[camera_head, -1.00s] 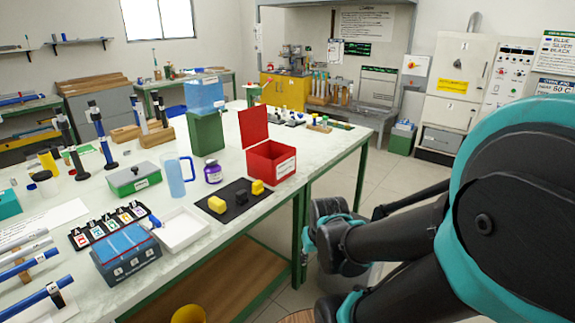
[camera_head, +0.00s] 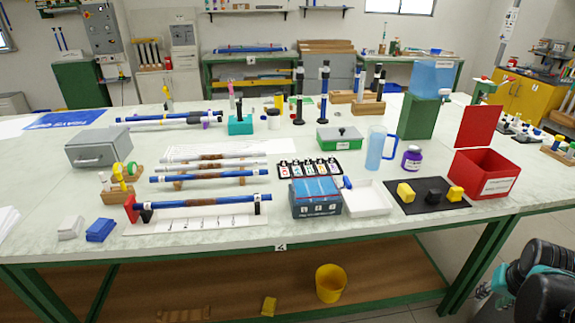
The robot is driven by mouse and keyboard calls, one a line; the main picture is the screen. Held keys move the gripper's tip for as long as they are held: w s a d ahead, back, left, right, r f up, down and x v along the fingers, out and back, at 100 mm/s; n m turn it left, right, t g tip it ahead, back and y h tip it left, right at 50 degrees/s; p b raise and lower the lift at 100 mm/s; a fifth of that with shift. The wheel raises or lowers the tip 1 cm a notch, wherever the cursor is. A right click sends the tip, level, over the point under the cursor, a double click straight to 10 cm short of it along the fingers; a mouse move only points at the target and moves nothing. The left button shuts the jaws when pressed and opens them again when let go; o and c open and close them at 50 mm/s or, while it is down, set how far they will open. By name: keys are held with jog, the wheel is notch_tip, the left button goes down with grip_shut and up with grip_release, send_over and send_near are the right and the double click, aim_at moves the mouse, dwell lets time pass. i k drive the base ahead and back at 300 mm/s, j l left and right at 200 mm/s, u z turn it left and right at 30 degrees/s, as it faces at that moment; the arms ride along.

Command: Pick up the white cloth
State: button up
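A small white folded stack (camera_head: 70,227), which looks like the white cloth, lies near the front left edge of the table. Dark and teal parts of my own arm show at the lower right corner, far from the white stack. I cannot make out my gripper's fingers in this view.
The long table (camera_head: 215,255) holds blue rods on a stand (camera_head: 200,200), a grey box (camera_head: 98,148), a wooden holder (camera_head: 116,190), a white tray (camera_head: 368,199) and a red bin (camera_head: 483,175). A yellow bucket (camera_head: 330,284) stands below. White sheets (camera_head: 8,220) lie at the left edge.

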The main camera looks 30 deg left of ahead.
aim_at(71, 228)
jog(key=u, duration=2.9)
jog(key=z, duration=2.4)
jog(key=u, duration=2.25)
